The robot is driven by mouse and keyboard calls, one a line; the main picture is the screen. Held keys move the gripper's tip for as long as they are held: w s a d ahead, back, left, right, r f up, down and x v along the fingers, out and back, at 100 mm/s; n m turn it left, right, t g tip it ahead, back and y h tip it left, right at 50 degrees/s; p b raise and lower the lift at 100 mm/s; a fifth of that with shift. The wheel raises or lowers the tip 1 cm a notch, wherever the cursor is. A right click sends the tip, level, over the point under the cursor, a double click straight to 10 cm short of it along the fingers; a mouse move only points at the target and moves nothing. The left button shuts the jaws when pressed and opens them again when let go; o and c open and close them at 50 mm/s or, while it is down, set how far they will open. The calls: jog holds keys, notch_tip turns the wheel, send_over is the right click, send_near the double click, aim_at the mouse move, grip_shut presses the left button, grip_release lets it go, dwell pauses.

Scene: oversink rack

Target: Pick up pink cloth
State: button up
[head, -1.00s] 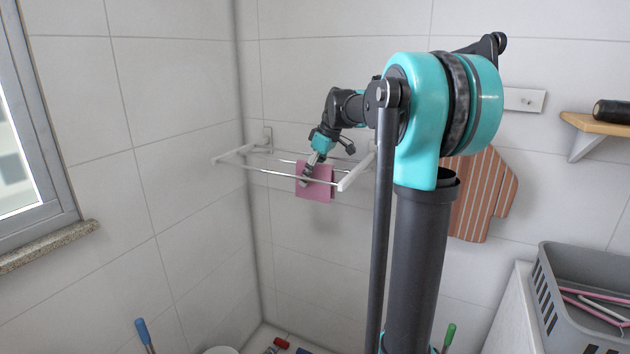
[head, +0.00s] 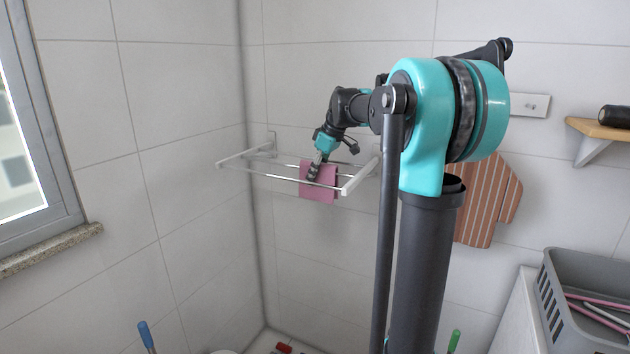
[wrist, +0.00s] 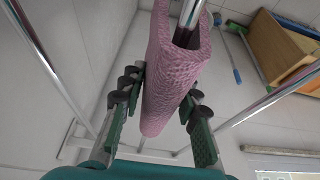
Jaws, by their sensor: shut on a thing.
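The pink cloth (head: 319,186) hangs folded over a front rail of the white and metal wall rack (head: 352,182). In the wrist view the cloth (wrist: 172,75) drapes over a metal bar and runs down between my fingers. My gripper (head: 315,170) is at the cloth from above in the head view. In the wrist view my gripper (wrist: 162,105) has its fingers on both sides of the cloth, shut on it. The cloth is still over the rail, and part of it is hidden by my gripper in the head view.
Rack rails lie close around my gripper. A striped board-like item (head: 480,205) hangs on the wall to the right. A grey basket (head: 560,300) with hangers stands at lower right. A wooden shelf (head: 597,127) is at far right. A window (head: 25,150) is at left.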

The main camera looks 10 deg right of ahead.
notch_tip(320, 180, up, 19)
dwell(0.4)
